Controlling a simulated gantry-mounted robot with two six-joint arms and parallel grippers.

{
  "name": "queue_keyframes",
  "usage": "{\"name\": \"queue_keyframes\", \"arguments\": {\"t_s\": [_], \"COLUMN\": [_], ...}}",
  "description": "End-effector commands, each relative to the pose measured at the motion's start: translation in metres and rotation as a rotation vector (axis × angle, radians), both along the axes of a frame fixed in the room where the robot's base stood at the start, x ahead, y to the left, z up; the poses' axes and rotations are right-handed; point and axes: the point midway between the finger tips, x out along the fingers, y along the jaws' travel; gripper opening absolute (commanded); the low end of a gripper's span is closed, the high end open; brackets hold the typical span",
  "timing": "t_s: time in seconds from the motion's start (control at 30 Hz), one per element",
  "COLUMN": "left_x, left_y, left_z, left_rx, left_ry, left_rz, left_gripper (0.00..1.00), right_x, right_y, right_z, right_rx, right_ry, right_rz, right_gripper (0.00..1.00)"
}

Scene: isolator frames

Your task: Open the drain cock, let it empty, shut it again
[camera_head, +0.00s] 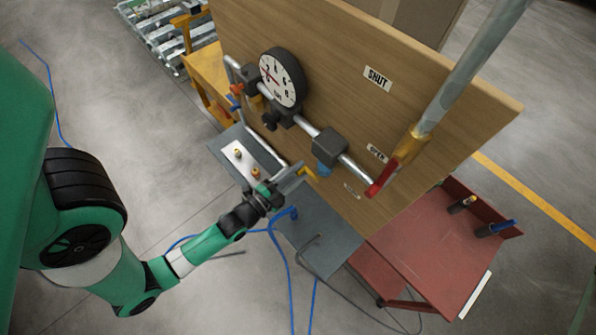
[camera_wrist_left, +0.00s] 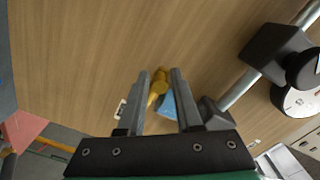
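My left gripper (camera_head: 296,176) is open and close to the lever in the head view. I cannot tell whether a finger touches the lever. A second valve with a red handle (camera_head: 381,180) stands on the line to the right. My right gripper is not in view.
The wooden board (camera_head: 330,60) carries a gauge (camera_head: 283,78), a black pipe block (camera_head: 330,143) and SHUT (camera_head: 377,77) and OPEN (camera_head: 376,152) labels. A red cart (camera_head: 430,250) stands at the lower right. Blue hose (camera_head: 288,262) lies on the floor below the gripper.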

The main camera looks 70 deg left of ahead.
Motion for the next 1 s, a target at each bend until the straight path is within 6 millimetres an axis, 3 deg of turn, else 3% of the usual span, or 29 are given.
{"name": "queue_keyframes", "arguments": {"t_s": [0.03,0.1,0.13,0.57,1.0], "left_x": [0.0,0.0,0.0,0.0,0.002], "left_y": [0.0,0.0,0.0,0.0,-0.003], "left_z": [0.001,0.001,0.001,0.0,-0.014], "left_rx": [0.001,0.001,0.0,-0.033,-0.3], "left_ry": [-0.002,-0.002,-0.003,-0.024,-0.157], "left_rz": [0.0,0.0,-0.001,-0.001,-0.003], "left_gripper": [0.14,0.02,0.0,0.0,0.0], "right_x": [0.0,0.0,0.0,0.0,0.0], "right_y": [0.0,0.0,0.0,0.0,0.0], "right_z": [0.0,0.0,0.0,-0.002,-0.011], "right_rx": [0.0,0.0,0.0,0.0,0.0], "right_ry": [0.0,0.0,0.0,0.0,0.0], "right_rz": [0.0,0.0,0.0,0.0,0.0], "right_gripper": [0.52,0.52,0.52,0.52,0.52]}}
